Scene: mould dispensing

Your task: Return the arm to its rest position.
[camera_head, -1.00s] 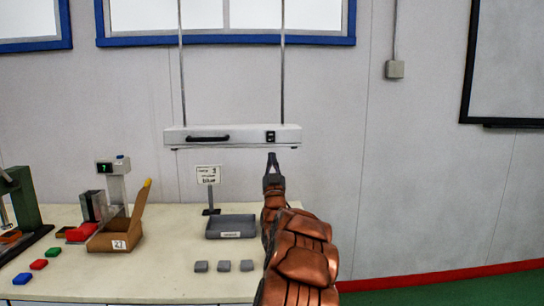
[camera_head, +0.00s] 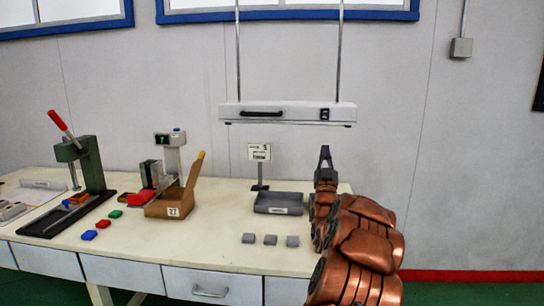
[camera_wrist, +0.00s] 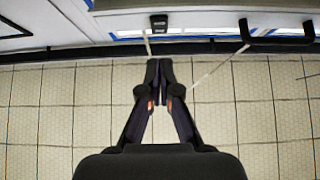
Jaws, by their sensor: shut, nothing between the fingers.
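My arm is copper-coloured and rises at the right of the head view, in front of the table's right end. My gripper (camera_head: 325,156) is at its top, pointing up, with its dark fingers together and nothing between them. In the wrist view my gripper (camera_wrist: 160,66) also shows its fingertips meeting, against a tiled ceiling. The gripper is in the air, apart from the table and the things on it.
The table (camera_head: 215,245) bears a grey tray (camera_head: 280,210), several grey blocks (camera_head: 270,240), a cardboard box (camera_head: 170,208), a device with a display (camera_head: 163,140) and a green press (camera_head: 90,165). A white lamp bar (camera_head: 285,113) hangs above. Free floor shows at right.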

